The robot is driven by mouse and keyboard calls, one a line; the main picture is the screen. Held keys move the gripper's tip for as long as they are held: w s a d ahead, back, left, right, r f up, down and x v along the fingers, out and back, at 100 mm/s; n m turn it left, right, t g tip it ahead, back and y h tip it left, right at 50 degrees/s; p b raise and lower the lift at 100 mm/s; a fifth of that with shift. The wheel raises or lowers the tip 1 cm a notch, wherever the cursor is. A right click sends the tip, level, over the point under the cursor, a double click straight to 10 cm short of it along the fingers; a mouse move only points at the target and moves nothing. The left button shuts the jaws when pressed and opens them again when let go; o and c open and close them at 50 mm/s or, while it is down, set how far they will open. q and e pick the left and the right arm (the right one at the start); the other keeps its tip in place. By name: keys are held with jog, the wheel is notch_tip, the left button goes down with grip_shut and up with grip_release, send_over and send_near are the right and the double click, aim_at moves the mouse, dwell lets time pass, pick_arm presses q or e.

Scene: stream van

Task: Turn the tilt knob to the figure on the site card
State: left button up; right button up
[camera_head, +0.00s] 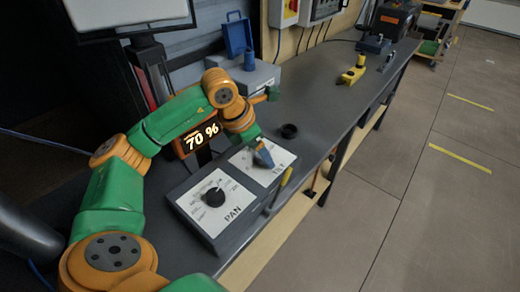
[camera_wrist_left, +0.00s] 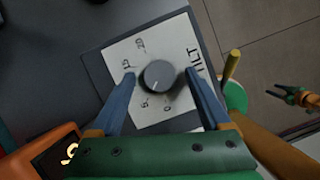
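The tilt knob (camera_wrist_left: 158,75) is a round dark grey dial on a white panel (camera_wrist_left: 116,58) lettered "TILT". Its pale pointer line faces downward in the left wrist view, towards the gap between the two lower scale figures. In the head view, my left gripper (camera_head: 263,157) covers that knob. An orange-framed dark panel (camera_head: 196,139) reads "70 %".
The PAN knob (camera_head: 213,197) stands on the same control box (camera_head: 205,229). A yellow handle (camera_head: 283,184) is beside the box. A black round object (camera_head: 289,130) and a grey box with a blue case (camera_head: 238,37) stand farther back. The bench's far stretch is partly clear.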

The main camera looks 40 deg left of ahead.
pick_arm(q)
jog(key=shift+r, duration=0.1)
jog(key=v, duration=0.7)
dwell(0.4)
